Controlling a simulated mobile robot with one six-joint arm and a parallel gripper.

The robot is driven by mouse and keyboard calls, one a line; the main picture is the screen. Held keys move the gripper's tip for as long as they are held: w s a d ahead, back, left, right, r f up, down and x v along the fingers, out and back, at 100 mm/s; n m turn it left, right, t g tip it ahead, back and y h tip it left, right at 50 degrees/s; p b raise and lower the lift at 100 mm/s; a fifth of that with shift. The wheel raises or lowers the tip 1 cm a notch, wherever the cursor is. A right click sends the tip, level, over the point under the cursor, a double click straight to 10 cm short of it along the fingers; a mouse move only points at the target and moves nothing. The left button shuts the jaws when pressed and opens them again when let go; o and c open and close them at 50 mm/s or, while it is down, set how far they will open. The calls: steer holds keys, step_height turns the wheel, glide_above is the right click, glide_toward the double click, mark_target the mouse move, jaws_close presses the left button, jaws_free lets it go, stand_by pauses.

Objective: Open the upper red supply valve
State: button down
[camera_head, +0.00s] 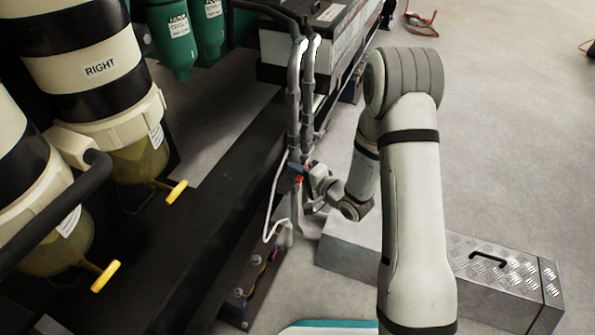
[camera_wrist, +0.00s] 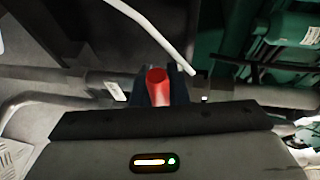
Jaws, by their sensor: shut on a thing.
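The red supply valve handle (camera_wrist: 158,86) stands up in the middle of the wrist view, between the dark fingers of my gripper (camera_wrist: 162,98). My gripper is shut on this red handle. In the head view a small bit of red (camera_head: 298,178) shows at the grey vertical pipes (camera_head: 293,100), where my gripper (camera_head: 303,172) reaches in from the right. The valve body is mostly hidden behind my gripper. I cannot tell from these views how far the handle is turned.
Two filter bowls with yellow drain handles (camera_head: 177,192) (camera_head: 106,276) stand at the left, one labelled RIGHT. A white hose (camera_head: 270,215) hangs beside the pipes. A metal tread-plate box (camera_head: 490,285) lies on the floor at lower right. The floor at upper right is mostly open.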

steer(key=r+m+g+p, duration=0.1)
steer(key=p, duration=0.3)
steer(key=r+m+p, duration=0.1)
steer(key=p, duration=0.3)
steer(key=r+m+g+p, duration=0.1)
steer(key=p, duration=0.3)
steer(key=shift+w+d+r+m+g, duration=0.1)
steer(key=shift+w+m+g, duration=0.2)
steer(key=shift+m, duration=0.1)
steer(key=shift+m+p, duration=0.3)
steer(key=shift+p, duration=0.55)
steer(key=shift+g, duration=0.3)
steer(key=c, duration=1.4)
jaws_free()
